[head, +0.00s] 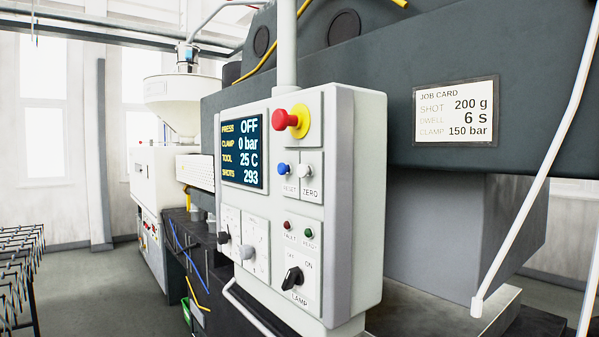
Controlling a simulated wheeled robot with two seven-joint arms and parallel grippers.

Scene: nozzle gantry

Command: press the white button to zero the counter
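The white button (308,169) sits on the light grey control panel (356,200), above the label ZERO. A blue button (284,169) labelled RESET is just left of it. The panel screen (243,150) reads PRESS OFF, CLAMP 0 bar, TOOL 25 C and SHOTS 293. Neither of my grippers shows in the head view. Nothing covers the white button.
A red emergency knob (290,120) on a yellow base juts out above the buttons. A black lamp switch (293,280) and two lever knobs (235,244) are lower down. A white pole (535,185) slants at the right. A job card (456,112) hangs behind.

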